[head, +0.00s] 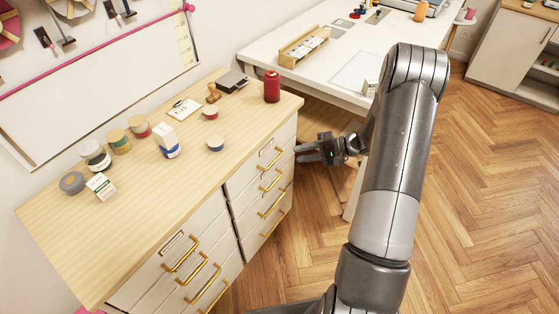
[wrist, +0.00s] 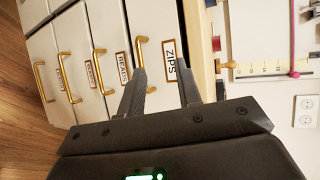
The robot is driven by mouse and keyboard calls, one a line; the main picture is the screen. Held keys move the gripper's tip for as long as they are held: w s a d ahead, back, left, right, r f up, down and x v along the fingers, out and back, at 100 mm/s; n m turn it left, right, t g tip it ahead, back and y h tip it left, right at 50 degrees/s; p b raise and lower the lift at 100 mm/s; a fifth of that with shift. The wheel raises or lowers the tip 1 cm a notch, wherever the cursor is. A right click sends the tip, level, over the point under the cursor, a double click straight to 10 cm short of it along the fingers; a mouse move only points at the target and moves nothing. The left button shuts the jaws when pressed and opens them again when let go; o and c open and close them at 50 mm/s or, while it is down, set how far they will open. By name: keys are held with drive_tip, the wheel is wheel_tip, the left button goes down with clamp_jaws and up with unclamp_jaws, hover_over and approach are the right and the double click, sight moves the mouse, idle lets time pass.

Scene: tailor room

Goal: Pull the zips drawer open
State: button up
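The zips drawer (head: 262,163) is the top one of the right-hand column of the wooden-topped cabinet and looks shut. Its framed ZIPS label (wrist: 170,60) is readable in the wrist view, with its brass bar handle (wrist: 142,48) just left of the label. The handle also shows in the head view (head: 271,158). My gripper (wrist: 162,76) is open and empty, its fingers pointing at the drawer front. One fingertip overlaps the end of the handle in the wrist view; whether they touch I cannot tell. In the head view my gripper (head: 301,149) is beside the cabinet's front.
More drawers with brass handles lie below, one with a BEADS label (wrist: 124,68). A white desk (head: 335,80) stands behind my gripper. The wooden floor (head: 470,220) at right is clear.

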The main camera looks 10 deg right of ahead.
wheel_tip(320, 180, down, 6)
drive_tip(key=w+d+f+m+t, duration=0.1)
drive_tip(key=w+d+m+t, duration=0.1)
drive_tip(key=d+t, duration=0.1)
drive_tip(key=s+r+x, duration=0.1)
drive_tip(key=x, duration=0.9)
drive_tip(key=shift+w+a+y, duration=0.2)
drive_tip(key=shift+a+y, duration=0.1)
drive_tip(key=shift+a, duration=0.35)
drive_tip(key=shift+c, duration=0.4)
clamp_jaws()
